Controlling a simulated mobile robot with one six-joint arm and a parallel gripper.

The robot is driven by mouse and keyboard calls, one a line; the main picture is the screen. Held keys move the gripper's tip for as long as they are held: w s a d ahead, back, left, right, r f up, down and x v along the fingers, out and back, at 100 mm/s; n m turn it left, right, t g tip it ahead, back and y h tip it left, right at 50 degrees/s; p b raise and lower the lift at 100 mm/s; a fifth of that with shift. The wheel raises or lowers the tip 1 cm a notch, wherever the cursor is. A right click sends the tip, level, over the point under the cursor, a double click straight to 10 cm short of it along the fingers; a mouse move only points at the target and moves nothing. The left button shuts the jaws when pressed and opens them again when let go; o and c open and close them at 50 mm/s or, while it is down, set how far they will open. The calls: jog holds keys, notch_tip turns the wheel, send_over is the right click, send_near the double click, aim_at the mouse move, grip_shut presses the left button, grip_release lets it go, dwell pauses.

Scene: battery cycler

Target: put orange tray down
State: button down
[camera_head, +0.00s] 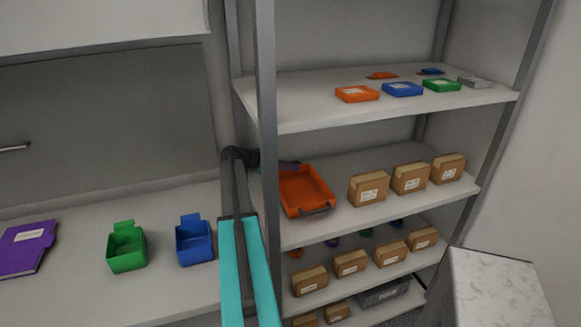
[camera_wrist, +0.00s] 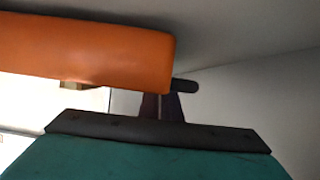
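The orange tray (camera_head: 304,190) is at the left end of the middle shelf, with its open top up and a dark handle toward the shelf front. I cannot tell whether its underside touches the shelf. My gripper (camera_head: 287,165) reaches in past the rack's left post to the tray's far end. In the wrist view the tray (camera_wrist: 90,50) fills the upper left, with a dark handle end beside it. My narrow dark fingers (camera_wrist: 162,104) meet that handle and appear shut on it; the exact contact is partly hidden.
Brown boxes (camera_head: 369,189) stand to the right of the tray on the same shelf (camera_head: 345,222). The rack post (camera_head: 266,110) is close to my arm. Flat colored cases (camera_head: 402,89) lie on the shelf above. Green (camera_head: 127,248) and blue (camera_head: 194,241) bins stand on the left bench.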

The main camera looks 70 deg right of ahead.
jog(key=shift+w+d+f+p, duration=0.1)
jog(key=shift+d+f+p, duration=0.1)
jog(key=shift+f+p, duration=0.1)
jog(key=c, duration=2)
grip_release()
jog(key=b+v, duration=0.4)
jog(key=v, duration=0.6)
jog(key=shift+w+a+r, duration=0.1)
jog(key=shift+w+a, duration=0.1)
jog(key=shift+w, duration=0.1)
jog(key=shift+w+a+r+b, duration=0.3)
jog(key=shift+w+a+r, duration=0.05)
jog(key=shift+w+a, duration=0.05)
